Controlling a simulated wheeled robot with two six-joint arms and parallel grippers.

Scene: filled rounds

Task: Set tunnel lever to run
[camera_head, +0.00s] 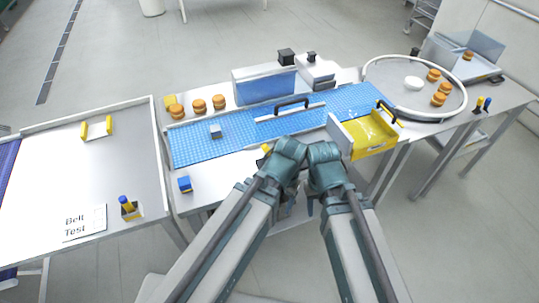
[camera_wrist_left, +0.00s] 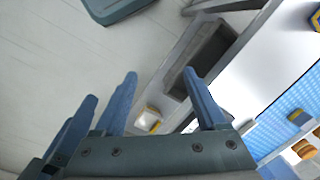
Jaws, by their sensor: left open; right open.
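The blue belt (camera_head: 220,145) runs through the middle of the long table. A upright white-framed housing with a blue panel (camera_head: 266,88) and a black-handled cover (camera_head: 290,110) stand along it; I take these as the tunnel. A small yellow part (camera_head: 265,149) shows at the table's front edge, partly hidden by my left arm; I cannot tell its setting. My left gripper (camera_wrist_left: 160,73) is open and empty in the left wrist view, beside a small white and yellow piece (camera_wrist_left: 151,119). My right gripper (camera_head: 310,206) is open, mostly hidden below my arm.
A yellow bin (camera_head: 362,150) juts out at the front right. A round table (camera_head: 395,100) holds several orange rounds.

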